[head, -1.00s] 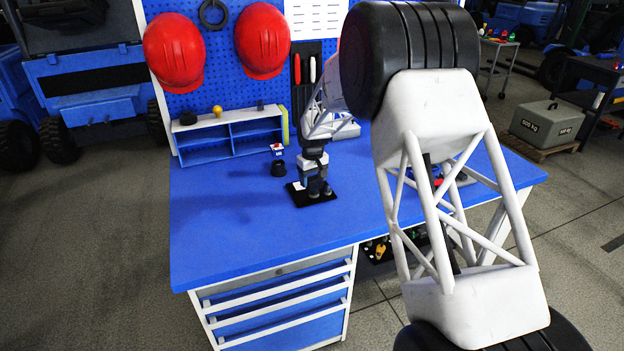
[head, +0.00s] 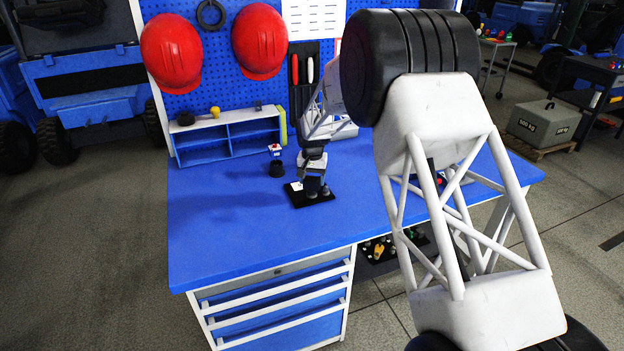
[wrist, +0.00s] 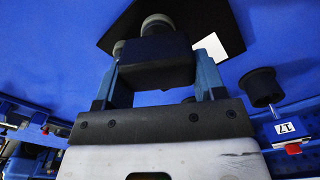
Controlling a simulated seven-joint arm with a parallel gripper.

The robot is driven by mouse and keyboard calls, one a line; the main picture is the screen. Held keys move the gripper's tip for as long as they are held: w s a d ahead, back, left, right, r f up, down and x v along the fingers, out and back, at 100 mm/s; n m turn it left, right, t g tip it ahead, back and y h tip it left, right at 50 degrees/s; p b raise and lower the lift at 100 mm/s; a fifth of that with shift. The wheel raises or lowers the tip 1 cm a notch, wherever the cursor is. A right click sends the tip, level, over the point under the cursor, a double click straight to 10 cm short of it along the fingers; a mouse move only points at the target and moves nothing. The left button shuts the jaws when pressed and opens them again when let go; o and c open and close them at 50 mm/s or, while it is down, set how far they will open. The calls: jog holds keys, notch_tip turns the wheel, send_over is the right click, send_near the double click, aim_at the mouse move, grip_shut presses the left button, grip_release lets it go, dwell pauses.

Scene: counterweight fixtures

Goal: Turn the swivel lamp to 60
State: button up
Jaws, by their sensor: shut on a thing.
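The swivel lamp is a small dark fixture on a black base plate (head: 322,200) on the blue bench. In the wrist view its dark block-shaped head (wrist: 153,62) sits between my two blue fingers, with rounded grey parts (wrist: 157,22) beyond it. My gripper (head: 312,184) points down over the plate and is shut on the lamp head; the fingers also show in the wrist view (wrist: 156,76). A white card (wrist: 212,46) lies on the plate beside the lamp. No angle marks are readable, and my gripper hides part of the lamp.
A blue-and-white shelf (head: 228,136) stands at the back. The bench's left and front are clear.

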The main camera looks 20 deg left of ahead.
dwell(0.3)
jog(key=o, duration=0.9)
jog(key=shift+r, duration=0.1)
jog(key=shift+r, duration=3.8)
